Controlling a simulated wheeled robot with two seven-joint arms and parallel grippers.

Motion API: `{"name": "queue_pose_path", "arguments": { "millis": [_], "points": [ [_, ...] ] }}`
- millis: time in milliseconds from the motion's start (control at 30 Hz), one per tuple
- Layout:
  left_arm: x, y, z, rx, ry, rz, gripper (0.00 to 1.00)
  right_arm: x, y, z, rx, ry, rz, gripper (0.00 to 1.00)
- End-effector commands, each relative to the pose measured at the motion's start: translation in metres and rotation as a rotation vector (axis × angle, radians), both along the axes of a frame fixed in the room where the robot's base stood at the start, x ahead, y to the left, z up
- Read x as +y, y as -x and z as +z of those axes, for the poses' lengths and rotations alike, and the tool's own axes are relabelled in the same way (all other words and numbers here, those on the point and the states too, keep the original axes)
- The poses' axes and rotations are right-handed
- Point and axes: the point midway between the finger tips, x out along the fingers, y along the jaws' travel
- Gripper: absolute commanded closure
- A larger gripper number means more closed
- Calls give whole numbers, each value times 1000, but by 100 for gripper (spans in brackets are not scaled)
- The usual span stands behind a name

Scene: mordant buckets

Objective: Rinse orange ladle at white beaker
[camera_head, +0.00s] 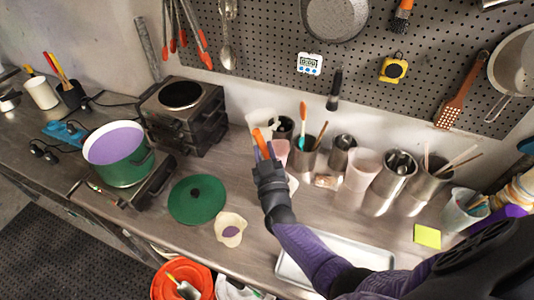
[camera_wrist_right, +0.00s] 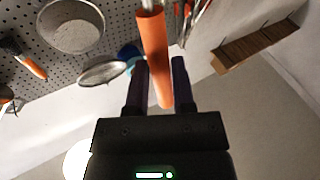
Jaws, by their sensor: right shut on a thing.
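My right gripper (camera_head: 264,158) is shut on the orange ladle (camera_head: 259,139) above the counter. In the wrist view the orange handle (camera_wrist_right: 152,45) runs up between the fingers (camera_wrist_right: 160,66); the bowl cannot be made out in either view. A pale beaker (camera_head: 257,118) stands at the wall just behind the gripper in the head view, partly hidden. A small cream-white beaker (camera_head: 228,241) with purple inside stands near the front edge, left of and below the gripper. Which one is the white beaker I cannot tell. My left gripper is out of view.
A green pot (camera_head: 122,170) with purple liquid stands on a burner at left, its green lid (camera_head: 197,200) on the counter. Steel tool cups (camera_head: 393,176) and a pinkish beaker (camera_head: 363,170) line the wall. A metal tray (camera_head: 370,258) lies under my right arm. An orange bucket (camera_head: 197,270) stands below the edge.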

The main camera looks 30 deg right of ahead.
Motion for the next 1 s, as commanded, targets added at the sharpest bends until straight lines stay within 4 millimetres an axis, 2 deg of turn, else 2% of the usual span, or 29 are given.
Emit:
{"name": "queue_pose_path", "arguments": {
  "millis": [33,100,600,733,1000],
  "points": [
    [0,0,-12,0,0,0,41,0,0,-12,0,-1,0,100],
    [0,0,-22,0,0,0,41,1,0,-22,-1,-2,0,100],
    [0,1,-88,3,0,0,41,6,-1,-92,0,0,-1,100],
    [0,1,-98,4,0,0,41,7,-1,-102,-1,-1,-1,100],
    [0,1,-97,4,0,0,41,7,-1,-101,-1,0,-1,100]
  ]
}}
